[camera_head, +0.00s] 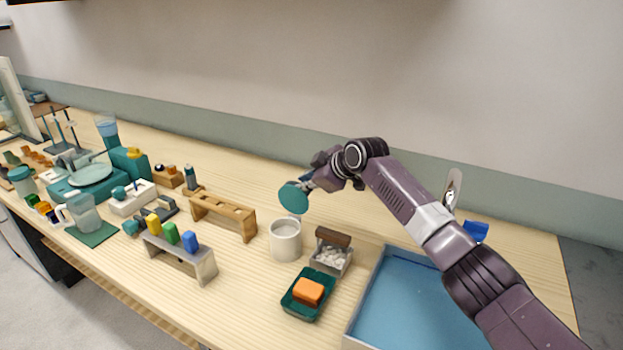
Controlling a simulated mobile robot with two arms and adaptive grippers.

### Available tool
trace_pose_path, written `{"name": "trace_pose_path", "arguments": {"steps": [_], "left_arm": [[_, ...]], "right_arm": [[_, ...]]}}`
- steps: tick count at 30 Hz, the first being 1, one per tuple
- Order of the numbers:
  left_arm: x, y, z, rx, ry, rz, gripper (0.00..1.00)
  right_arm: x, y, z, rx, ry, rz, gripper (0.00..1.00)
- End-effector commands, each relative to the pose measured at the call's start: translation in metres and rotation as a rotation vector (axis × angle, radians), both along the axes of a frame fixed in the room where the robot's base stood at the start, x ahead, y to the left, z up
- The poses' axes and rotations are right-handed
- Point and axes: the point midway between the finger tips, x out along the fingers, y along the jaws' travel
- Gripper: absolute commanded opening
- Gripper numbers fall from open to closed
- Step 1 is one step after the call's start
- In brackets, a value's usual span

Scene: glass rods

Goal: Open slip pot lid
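The slip pot (286,241) is a white cylinder standing upright near the middle of the bench, and its top is uncovered. A round teal lid (293,197) hangs tilted above and slightly behind the pot, apart from its rim. My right gripper (309,183) is at the lid's upper right edge and appears shut on it; the fingertips are small and partly hidden. My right arm reaches in from the lower right. My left gripper is not in view.
A wooden rack (224,215) stands left of the pot. A small box of white pieces (331,257), a green tray (296,308) with an orange block (309,291), and a large blue tray (412,305) lie to the right and front. Bench space behind the pot is clear.

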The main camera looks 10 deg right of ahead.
Motion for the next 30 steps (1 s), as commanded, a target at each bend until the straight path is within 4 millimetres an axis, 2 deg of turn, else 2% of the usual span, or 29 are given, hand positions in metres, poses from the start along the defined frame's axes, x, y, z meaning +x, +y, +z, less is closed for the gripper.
{"name": "trace_pose_path", "arguments": {"steps": [1,8,13,24,26,30], "left_arm": [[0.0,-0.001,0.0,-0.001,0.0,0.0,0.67],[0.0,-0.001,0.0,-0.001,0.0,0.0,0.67],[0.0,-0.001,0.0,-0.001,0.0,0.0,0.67],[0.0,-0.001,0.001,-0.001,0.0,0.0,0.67],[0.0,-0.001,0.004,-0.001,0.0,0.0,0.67],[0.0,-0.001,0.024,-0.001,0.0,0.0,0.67]], "right_arm": [[-0.004,-0.013,-0.001,-0.015,0.008,-0.01,0.16],[-0.021,-0.022,0.019,-0.012,0.003,-0.01,0.16],[-0.027,-0.023,0.027,-0.007,-0.001,-0.009,0.16],[-0.029,-0.021,0.032,-0.004,-0.004,-0.005,0.16],[-0.028,-0.021,0.036,-0.003,-0.006,-0.005,0.16],[-0.028,-0.02,0.056,-0.003,-0.007,-0.004,0.16]]}}
